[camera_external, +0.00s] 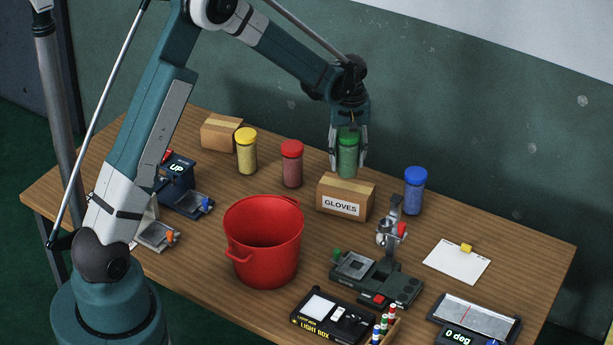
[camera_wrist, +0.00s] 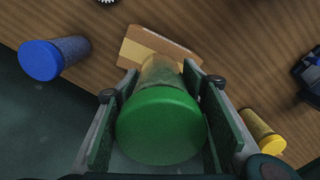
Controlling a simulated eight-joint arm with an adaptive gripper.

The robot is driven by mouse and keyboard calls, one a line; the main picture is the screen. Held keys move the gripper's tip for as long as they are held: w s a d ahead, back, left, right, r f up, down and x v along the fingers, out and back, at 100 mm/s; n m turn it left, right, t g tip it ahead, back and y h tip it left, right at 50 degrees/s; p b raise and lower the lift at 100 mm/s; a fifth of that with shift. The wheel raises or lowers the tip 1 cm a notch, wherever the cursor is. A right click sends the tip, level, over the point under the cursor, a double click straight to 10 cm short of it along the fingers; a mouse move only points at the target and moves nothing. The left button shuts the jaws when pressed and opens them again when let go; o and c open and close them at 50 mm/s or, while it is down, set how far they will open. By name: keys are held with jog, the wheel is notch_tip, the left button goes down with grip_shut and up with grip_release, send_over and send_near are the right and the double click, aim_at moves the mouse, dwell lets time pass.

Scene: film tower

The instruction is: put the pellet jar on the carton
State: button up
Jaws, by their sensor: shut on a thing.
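My gripper (camera_external: 348,160) is shut on a green-lidded jar (camera_external: 347,153), which it holds upright. In the wrist view the jar's green lid (camera_wrist: 160,128) sits between the two fingers (camera_wrist: 160,110). A brown carton marked GLOVES (camera_external: 330,207) stands on the table just below the jar; its top also shows beyond the jar in the wrist view (camera_wrist: 140,48). The jar's lower end appears at the carton's rear top edge; I cannot tell whether they touch. A second, smaller carton (camera_external: 217,134) stands at the back left.
Yellow- (camera_external: 246,152), red- (camera_external: 292,165) and blue-lidded (camera_external: 414,192) jars stand nearby. A red bucket (camera_external: 262,245) stands in front. A microscope-like device (camera_external: 380,275) is front right of the GLOVES carton. A light box (camera_external: 330,318) lies at the front edge.

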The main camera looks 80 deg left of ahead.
aim_at(349, 133)
jog(key=shift+f, duration=0.2)
jog(key=shift+f, duration=1.85)
jog(key=shift+f, duration=0.2)
jog(key=o, duration=1.1)
jog(key=shift+c, duration=0.2)
jog(key=shift+r, duration=0.15)
notch_tip(349, 133, up, 12)
jog(key=shift+r, duration=0.1)
